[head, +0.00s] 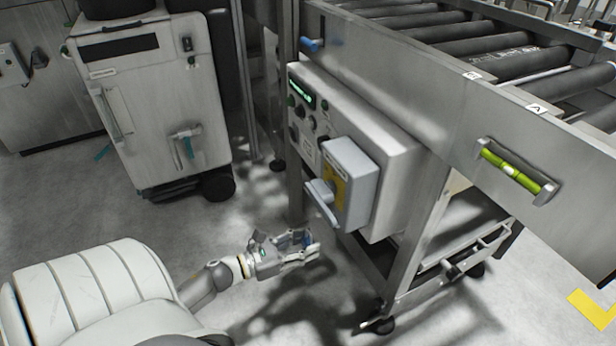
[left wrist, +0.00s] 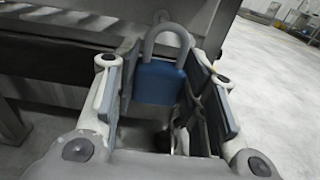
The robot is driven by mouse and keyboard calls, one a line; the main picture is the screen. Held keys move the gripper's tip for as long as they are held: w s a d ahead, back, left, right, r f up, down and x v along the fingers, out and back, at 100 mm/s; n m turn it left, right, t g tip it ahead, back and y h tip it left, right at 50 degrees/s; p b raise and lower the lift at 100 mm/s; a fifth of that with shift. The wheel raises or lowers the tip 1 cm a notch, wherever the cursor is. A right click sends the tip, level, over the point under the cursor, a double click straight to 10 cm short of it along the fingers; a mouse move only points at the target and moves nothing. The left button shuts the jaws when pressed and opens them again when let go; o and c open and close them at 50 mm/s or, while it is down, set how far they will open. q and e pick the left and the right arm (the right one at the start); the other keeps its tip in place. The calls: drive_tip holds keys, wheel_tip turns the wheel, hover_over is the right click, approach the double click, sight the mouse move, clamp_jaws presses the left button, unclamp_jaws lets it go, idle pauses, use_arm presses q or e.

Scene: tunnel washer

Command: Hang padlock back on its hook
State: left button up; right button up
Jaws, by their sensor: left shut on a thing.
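The padlock (left wrist: 160,82) has a blue body and a grey shackle that points up in the left wrist view. It sits between the fingers of my left gripper (left wrist: 163,90), which is shut on its body. In the head view my left gripper (head: 300,246) is low, below the control box, with a bit of blue between its fingers. A small blue peg (head: 311,44) sticks out of the conveyor's side rail at upper middle; I cannot tell whether it is the hook. My right gripper is out of view.
A grey control box (head: 392,163) with buttons and a switch handle (head: 322,201) hangs on the conveyor frame (head: 440,90), above and right of my gripper. A white wheeled cabinet (head: 160,110) stands at left. Bare floor (head: 240,225) lies between them.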

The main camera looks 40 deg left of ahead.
use_arm(q)
drive_tip(key=b+x, duration=0.2)
drive_tip(key=x, duration=0.8)
drive_tip(key=shift+w+f, duration=0.35)
drive_tip(key=shift+f, duration=0.1)
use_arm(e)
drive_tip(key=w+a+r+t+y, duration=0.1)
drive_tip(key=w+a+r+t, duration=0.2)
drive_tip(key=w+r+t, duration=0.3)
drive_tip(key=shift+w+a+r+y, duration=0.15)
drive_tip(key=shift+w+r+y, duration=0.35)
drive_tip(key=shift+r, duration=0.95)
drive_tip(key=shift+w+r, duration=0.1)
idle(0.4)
use_arm(q)
drive_tip(key=o, duration=1.1)
drive_tip(key=shift+o, duration=0.2)
drive_tip(key=shift+s, duration=0.15)
